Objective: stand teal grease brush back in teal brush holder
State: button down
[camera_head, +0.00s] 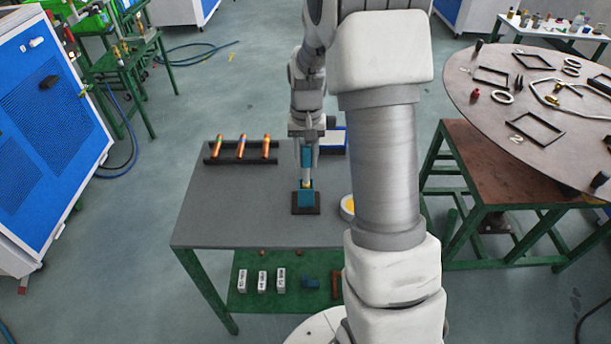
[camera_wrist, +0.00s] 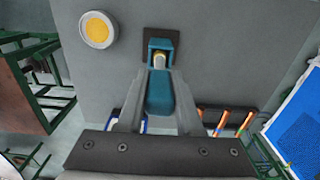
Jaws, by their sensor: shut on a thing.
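The teal grease brush (camera_head: 306,157) is held upright or nearly so in my gripper (camera_head: 305,147), bristle end down. In the wrist view, my gripper (camera_wrist: 158,105) has a finger on each side of the teal handle (camera_wrist: 159,92). The teal brush holder (camera_head: 306,199) stands on a dark square base on the grey table, directly below the brush. In the wrist view, the brush's pale lower end (camera_wrist: 159,62) overlaps the opening of the holder (camera_wrist: 163,36). I cannot tell whether the tip is inside the holder or just above it.
A dark rack (camera_head: 240,151) with three copper-coloured rods stands at the table's back left. A round tin with yellow contents (camera_wrist: 98,30) stands near the holder, partly behind my arm in the head view. A blue-edged box (camera_head: 334,140) is behind. The table's (camera_head: 225,215) front left is clear.

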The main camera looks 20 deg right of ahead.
aim_at(306, 146)
jog(key=shift+f, duration=2.6)
jog(key=c, duration=0.6)
grip_release()
jog(key=shift+o, duration=0.2)
jog(key=shift+r, duration=0.15)
notch_tip(306, 146, up, 11)
jog(key=shift+a+r, duration=0.15)
jog(key=shift+r, duration=0.6)
jog(key=s+a+r+n+t, duration=0.1)
jog(key=s+a+r+t, duration=0.1)
jog(key=s, duration=0.5)
jog(key=s+a+r+n+t, duration=0.1)
jog(key=s+a+r+n, duration=0.1)
jog(key=s+a+r, duration=0.2)
jog(key=s+a+r+n+t, duration=0.1)
jog(key=s+r, duration=0.5)
jog(key=s, duration=0.6)
jog(key=shift+a+r+n+t, duration=0.35)
jog(key=shift+a+t, duration=0.45)
jog(key=shift+a, duration=0.4)
